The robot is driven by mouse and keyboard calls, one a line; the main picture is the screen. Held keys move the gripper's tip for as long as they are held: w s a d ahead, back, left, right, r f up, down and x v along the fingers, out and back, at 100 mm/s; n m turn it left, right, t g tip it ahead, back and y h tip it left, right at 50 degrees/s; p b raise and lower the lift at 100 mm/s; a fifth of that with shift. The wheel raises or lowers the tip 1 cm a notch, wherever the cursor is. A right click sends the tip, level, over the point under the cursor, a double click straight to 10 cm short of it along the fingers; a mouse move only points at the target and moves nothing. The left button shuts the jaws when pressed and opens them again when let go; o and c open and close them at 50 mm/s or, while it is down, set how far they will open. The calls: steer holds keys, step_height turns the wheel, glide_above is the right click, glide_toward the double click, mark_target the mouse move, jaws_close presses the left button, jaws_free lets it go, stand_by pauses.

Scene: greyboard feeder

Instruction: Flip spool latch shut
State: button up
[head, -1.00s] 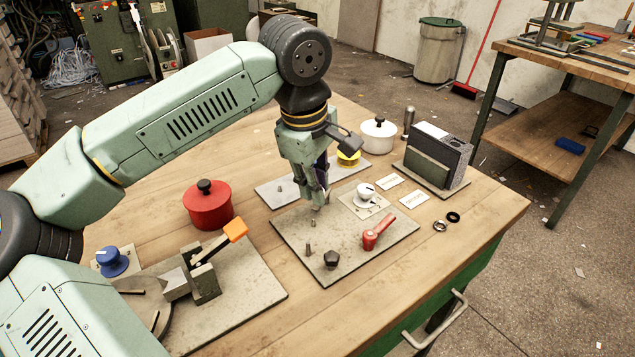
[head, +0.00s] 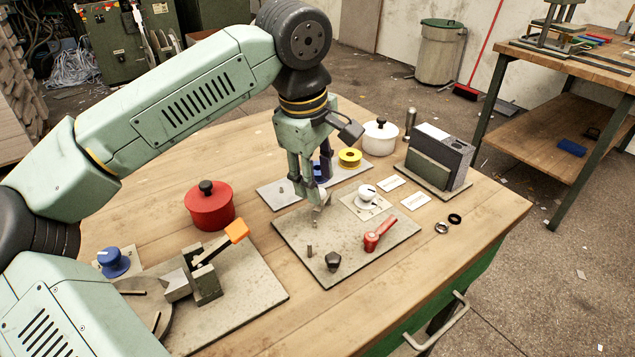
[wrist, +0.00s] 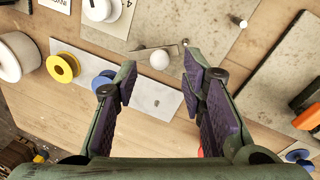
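My gripper (head: 312,188) hangs over the back edge of the middle grey plate (head: 290,243). In the wrist view its fingers (wrist: 160,70) are apart with nothing held between them. Just beyond the tips is a thin metal arm with a pale ball knob (wrist: 160,61), probably the spool latch. In the head view a small grey piece, likely this latch (head: 322,198), shows at the fingertips; its angle is hard to tell. A yellow spool (head: 350,157) and a blue spool (head: 321,171) sit on the plate behind; the gripper partly hides the blue one.
A red lever (head: 378,236), a dark knob (head: 333,261) and a short peg (head: 310,251) stand on the middle plate. A white dial (head: 367,192) is near its back. A red pot (head: 209,206) and an orange-handled clamp (head: 207,284) are left; a grey block (head: 438,158) is right.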

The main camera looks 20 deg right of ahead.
step_height(320, 180, up, 10)
steer(key=s+a, duration=0.1)
steer(key=shift+a+f, duration=0.2)
steer(key=shift+a, duration=0.05)
steer(key=shift+s, duration=0.15)
